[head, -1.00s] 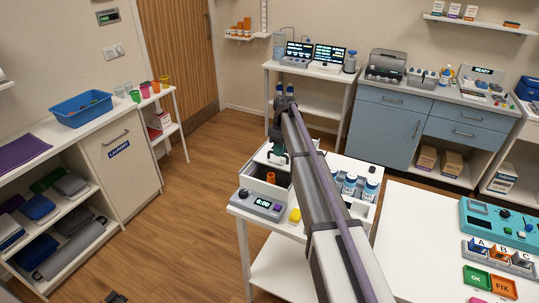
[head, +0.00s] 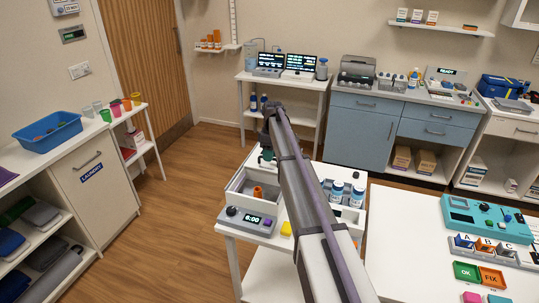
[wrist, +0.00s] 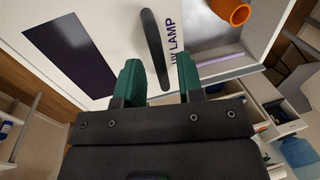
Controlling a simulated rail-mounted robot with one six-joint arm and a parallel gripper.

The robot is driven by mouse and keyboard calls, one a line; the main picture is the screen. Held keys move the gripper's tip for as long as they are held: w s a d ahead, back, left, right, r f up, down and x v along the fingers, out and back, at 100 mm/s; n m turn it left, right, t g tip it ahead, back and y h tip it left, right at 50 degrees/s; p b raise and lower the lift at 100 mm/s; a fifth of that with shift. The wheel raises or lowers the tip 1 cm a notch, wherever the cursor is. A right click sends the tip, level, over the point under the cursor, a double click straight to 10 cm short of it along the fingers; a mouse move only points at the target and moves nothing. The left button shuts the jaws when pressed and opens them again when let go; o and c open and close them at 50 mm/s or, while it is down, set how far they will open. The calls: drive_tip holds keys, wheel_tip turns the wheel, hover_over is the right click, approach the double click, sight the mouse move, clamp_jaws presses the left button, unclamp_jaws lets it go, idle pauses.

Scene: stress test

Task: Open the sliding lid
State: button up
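The sliding lid (wrist: 105,30) is a white panel with a dark window and UV LAMP lettering in the wrist view. Its long black handle (wrist: 153,45) stands on it near one edge. My gripper (wrist: 160,75) has two green fingers spread apart, with the handle's near end in the gap between them. I cannot tell whether a finger touches it. An orange vial (wrist: 231,11) stands in the uncovered part of the box beside the lid's edge. In the head view my gripper (head: 266,156) is at the back of the white box (head: 238,190), and the vial (head: 257,192) shows inside.
A larger white table (head: 400,230) is at the right.

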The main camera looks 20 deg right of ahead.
drive_tip(key=shift+o, duration=0.2)
wheel_tip(320, 180, up, 11)
drive_tip(key=w+d+p, duration=0.1)
drive_tip(key=p, duration=0.9)
drive_tip(key=shift+w+d+f+p, duration=0.2)
drive_tip(key=shift+w+p, duration=0.1)
drive_tip(key=s+a+f+m+b, duration=0.2)
drive_tip(key=s+a+f+m, duration=0.1)
drive_tip(key=s, duration=1)
drive_tip(key=s+a+f+m+t+h+b, duration=0.1)
drive_tip(key=s+a+f+m+b, duration=0.2)
drive_tip(key=s, duration=1)
drive_tip(key=s+a+f+m+b, duration=0.3)
drive_tip(key=s+a, duration=0.4)
drive_tip(key=s, duration=0.6)
drive_tip(key=shift+s+a+m+t, duration=0.25)
drive_tip(key=shift+a+m+t, duration=0.15)
drive_tip(key=shift+m, duration=0.3)
